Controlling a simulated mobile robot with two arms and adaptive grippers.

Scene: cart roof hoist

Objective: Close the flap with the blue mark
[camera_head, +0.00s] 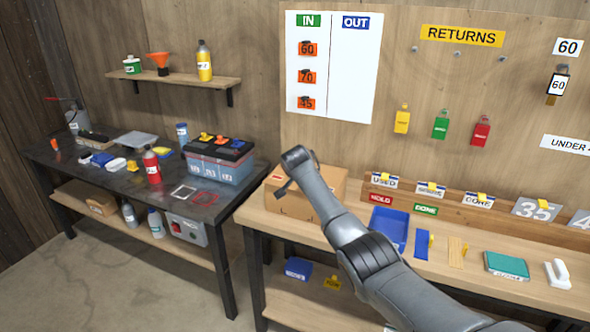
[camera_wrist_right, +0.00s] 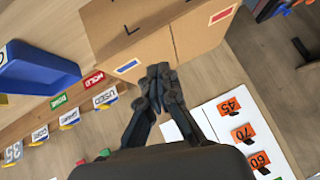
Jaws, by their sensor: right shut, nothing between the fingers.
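The cardboard box (camera_head: 305,202) stands at the left end of the right-hand bench, partly behind my right arm. In the right wrist view the box's blue mark (camera_wrist_right: 127,66) is on a brown panel, left of my fingertips. A red mark (camera_wrist_right: 222,14) is on the adjoining panel, with a seam between them. I cannot tell how far the blue-marked flap is raised. My right gripper (camera_wrist_right: 160,76) is shut and empty, its tips close to the panel edge by the seam; contact is unclear. In the head view it (camera_head: 283,188) is small at the box. My left gripper is not in view.
A blue tray (camera_head: 388,228) lies right of the box, with labelled holders (camera_head: 431,189) behind it. A wall with a white IN/OUT board (camera_head: 333,65) rises behind.

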